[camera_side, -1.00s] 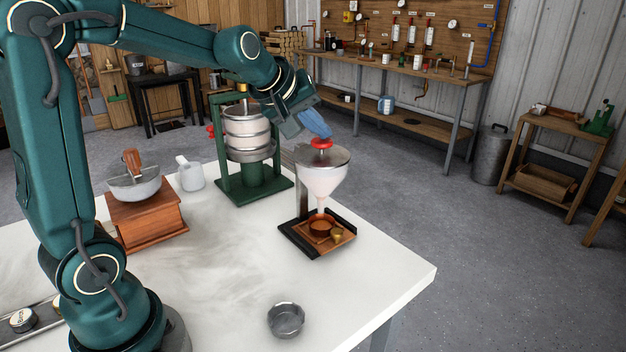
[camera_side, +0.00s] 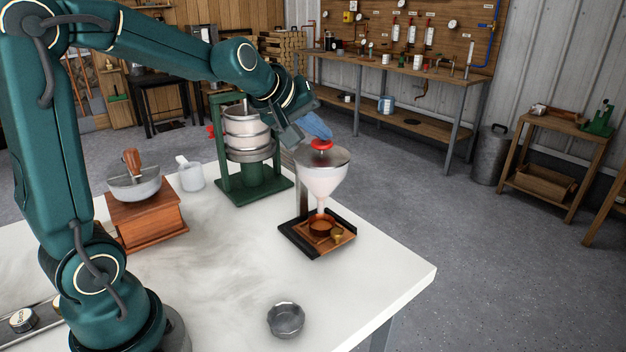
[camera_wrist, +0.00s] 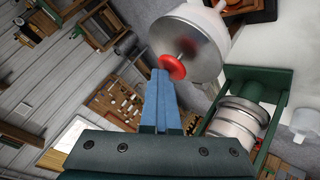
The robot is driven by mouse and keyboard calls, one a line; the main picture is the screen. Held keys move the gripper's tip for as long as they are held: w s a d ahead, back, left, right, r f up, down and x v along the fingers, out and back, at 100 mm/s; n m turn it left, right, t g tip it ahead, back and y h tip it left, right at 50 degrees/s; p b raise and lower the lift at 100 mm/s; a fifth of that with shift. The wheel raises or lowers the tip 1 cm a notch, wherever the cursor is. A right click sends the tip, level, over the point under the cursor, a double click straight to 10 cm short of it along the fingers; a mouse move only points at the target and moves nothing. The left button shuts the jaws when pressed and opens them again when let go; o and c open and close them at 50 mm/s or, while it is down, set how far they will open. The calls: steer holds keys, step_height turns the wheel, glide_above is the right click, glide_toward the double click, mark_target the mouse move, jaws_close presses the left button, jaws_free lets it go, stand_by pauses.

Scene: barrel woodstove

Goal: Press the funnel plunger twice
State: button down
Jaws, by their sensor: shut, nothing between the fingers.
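The funnel (camera_side: 322,181) is a white cone with a grey metal lid, held on a stand over a dark tray. Its red plunger knob (camera_side: 322,144) sticks up from the lid. My gripper (camera_side: 326,135) is shut and empty, with its blue fingertips right at the top of the red knob. In the wrist view the blue fingers (camera_wrist: 161,80) are together and end beside the red knob (camera_wrist: 171,67). The funnel lid (camera_wrist: 190,45) shows behind the knob. A short length of plunger rod shows under the knob there. I cannot tell for certain whether fingertips and knob touch.
A green press with stacked metal rings (camera_side: 247,135) stands left of the funnel. A dark tray (camera_side: 300,240) holds a brown cup (camera_side: 321,226).

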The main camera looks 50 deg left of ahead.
mark_target(324, 156)
steer(key=f, duration=0.1)
steer(key=s+f, duration=0.1)
steer(key=f+g, duration=0.1)
steer(key=shift+s+d, duration=0.25)
steer(key=shift+d, duration=0.05)
steer(key=shift+r, duration=0.1)
steer(key=shift+w+r, duration=0.1)
steer(key=shift+r, duration=3.05)
steer(key=shift+r, duration=0.1)
